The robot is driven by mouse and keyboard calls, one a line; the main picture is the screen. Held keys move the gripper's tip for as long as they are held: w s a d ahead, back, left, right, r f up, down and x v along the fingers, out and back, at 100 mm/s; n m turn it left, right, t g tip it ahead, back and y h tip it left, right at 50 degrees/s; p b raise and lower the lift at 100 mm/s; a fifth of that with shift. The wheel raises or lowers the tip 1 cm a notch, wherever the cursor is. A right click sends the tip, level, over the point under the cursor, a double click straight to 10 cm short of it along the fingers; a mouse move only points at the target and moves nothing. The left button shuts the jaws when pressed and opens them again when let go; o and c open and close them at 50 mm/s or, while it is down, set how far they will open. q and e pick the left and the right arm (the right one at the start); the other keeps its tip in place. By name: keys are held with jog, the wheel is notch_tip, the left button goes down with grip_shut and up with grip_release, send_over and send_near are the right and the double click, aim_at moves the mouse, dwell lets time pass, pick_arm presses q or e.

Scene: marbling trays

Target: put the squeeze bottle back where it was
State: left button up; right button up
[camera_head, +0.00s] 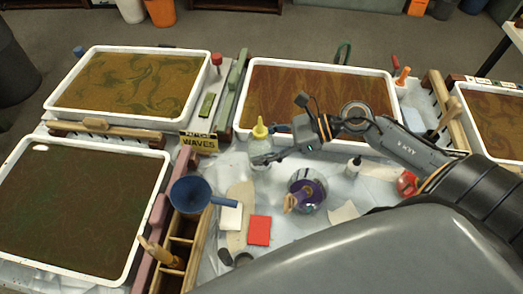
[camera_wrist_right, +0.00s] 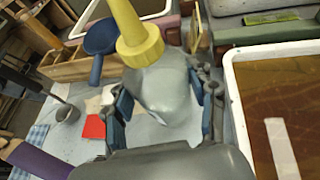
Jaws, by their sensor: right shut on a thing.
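The squeeze bottle (camera_head: 259,147) has a clear grey body and a yellow nozzle cap. In the head view it stands about upright just in front of the middle marbling tray (camera_head: 240,108), right of the "WAVES" sign (camera_head: 199,143). My right gripper (camera_head: 274,145) is shut on its body from the right. In the right wrist view the bottle (camera_wrist_right: 162,88) sits between the two fingers of my right gripper (camera_wrist_right: 164,97), its yellow cap toward the top. I cannot tell whether its base touches the table. My left gripper is not in view.
More trays flank the table.

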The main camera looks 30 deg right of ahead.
jog(key=shift+f, duration=1.25)
jog(key=shift+f, duration=0.1)
jog(key=shift+f, duration=0.15)
jog(key=o, duration=0.7)
jog(key=shift+o, duration=0.2)
jog(key=shift+d+r, duration=0.1)
jog(key=shift+r, duration=0.15)
jog(key=b+v, duration=0.1)
jog(key=v, duration=1.1)
